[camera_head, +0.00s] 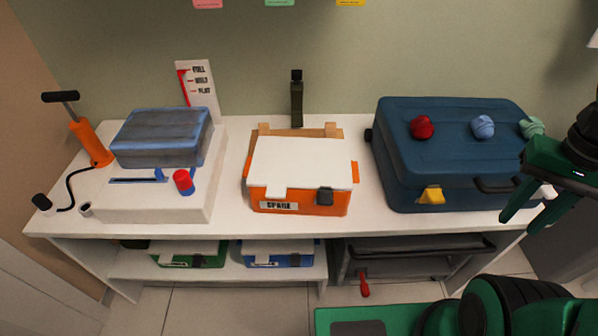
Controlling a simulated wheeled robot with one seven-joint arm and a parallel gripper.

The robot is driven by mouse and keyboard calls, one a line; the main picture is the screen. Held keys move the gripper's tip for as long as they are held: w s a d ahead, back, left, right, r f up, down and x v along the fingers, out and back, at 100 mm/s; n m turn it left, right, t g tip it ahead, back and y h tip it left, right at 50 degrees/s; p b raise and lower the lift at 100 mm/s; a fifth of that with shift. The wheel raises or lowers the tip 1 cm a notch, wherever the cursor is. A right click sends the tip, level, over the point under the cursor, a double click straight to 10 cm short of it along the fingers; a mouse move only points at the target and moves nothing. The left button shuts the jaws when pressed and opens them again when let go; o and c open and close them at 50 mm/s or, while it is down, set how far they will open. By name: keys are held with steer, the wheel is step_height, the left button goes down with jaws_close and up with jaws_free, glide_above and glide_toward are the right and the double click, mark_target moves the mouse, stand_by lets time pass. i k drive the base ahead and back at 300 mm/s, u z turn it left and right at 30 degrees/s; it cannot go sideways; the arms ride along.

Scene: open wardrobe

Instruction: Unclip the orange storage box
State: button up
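The orange storage box (298,204) stands upright in the middle of the white shelf top, with its white lid (302,163) down. A label reading "SPARE" is on its front. A dark clip (325,196) sits at the front right of the box, and an orange piece (355,172) shows at its right side. Whether the clip is fastened is too small to tell. My gripper (522,218) is at the right edge, in front of the blue suitcase and well apart from the orange box. Its two green fingers are spread with nothing between them.
A blue suitcase (455,130) with coloured knobs stands on the right. A white case with a blue-grey box (162,136) and an orange pump (90,140) are on the left. A dark bottle (297,100) stands behind. Green and blue boxes (277,253) are on the lower shelf.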

mark_target(324, 197)
steer(key=u, duration=0.9)
steer(key=k, duration=0.45)
steer(key=z, duration=1.35)
